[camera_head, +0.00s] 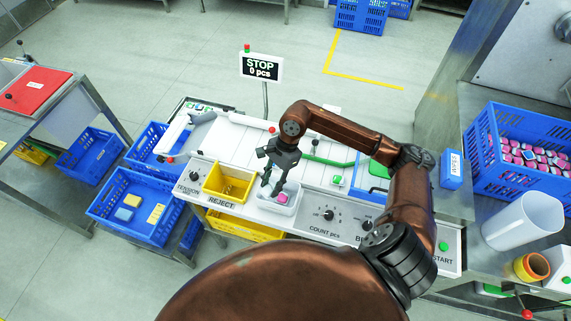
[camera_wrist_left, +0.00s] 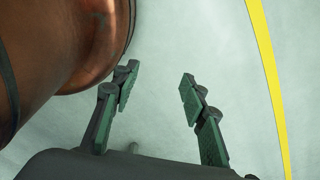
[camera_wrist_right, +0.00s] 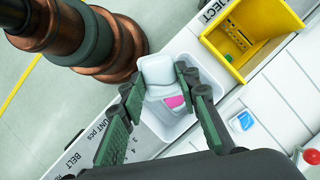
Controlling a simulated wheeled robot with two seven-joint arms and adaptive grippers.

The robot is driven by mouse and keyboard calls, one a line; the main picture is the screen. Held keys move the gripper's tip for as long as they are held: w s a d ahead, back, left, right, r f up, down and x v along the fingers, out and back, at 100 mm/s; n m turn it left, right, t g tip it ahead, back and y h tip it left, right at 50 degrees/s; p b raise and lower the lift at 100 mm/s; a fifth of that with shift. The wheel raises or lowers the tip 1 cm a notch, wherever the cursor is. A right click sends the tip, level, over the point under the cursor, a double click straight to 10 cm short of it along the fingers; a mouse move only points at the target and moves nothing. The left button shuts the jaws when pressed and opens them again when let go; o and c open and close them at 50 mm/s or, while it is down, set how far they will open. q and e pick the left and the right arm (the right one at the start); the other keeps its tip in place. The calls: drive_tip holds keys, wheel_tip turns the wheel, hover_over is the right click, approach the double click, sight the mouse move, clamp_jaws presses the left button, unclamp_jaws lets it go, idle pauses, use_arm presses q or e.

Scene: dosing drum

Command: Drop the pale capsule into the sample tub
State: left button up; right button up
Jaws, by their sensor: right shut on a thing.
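The sample tub (camera_wrist_right: 178,129) is a small white open box; in the head view the tub (camera_head: 263,203) stands right of the yellow reject bin. My right gripper (camera_head: 271,187) points down over it. In the right wrist view the right gripper (camera_wrist_right: 154,82) is shut on the pale capsule (camera_wrist_right: 157,72), a whitish-grey piece between its fingers, at or just over the tub; its exact height is unclear. A pink-topped piece (camera_wrist_right: 175,101) shows beside it, and in the tub in the head view (camera_head: 283,198). My left gripper (camera_wrist_left: 157,88) is open and empty over bare floor.
The yellow reject bin (camera_head: 229,183) adjoins the tub. A control panel with knobs (camera_head: 328,214) runs to its right. A sign reading STOP 0 pcs (camera_head: 262,67) stands behind. A blue crate of pink pieces (camera_head: 490,150) and a white jug (camera_head: 522,222) are at right.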

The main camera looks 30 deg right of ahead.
drive_tip(key=d+r+m+t+h+p, duration=0.1)
drive_tip(key=d+r+m+t+p, duration=0.3)
drive_tip(key=m, duration=0.7)
use_arm(q)
drive_tip(key=w+b, duration=0.1)
drive_tip(key=w+r+b, duration=0.1)
drive_tip(key=b, duration=0.1)
drive_tip(key=shift+w+r+b, duration=0.1)
drive_tip(key=shift+w+b, duration=0.05)
drive_tip(key=shift+b, duration=0.15)
use_arm(e)
wheel_tip(320, 180, down, 6)
drive_tip(key=d+m+h, duration=0.1)
drive_tip(key=d, duration=0.1)
drive_tip(key=shift+w+f+m, duration=0.15)
drive_tip(key=shift+w+m, duration=0.15)
drive_tip(key=shift+w, duration=0.15)
drive_tip(key=o, duration=1)
drive_tip(key=shift+c, duration=0.2)
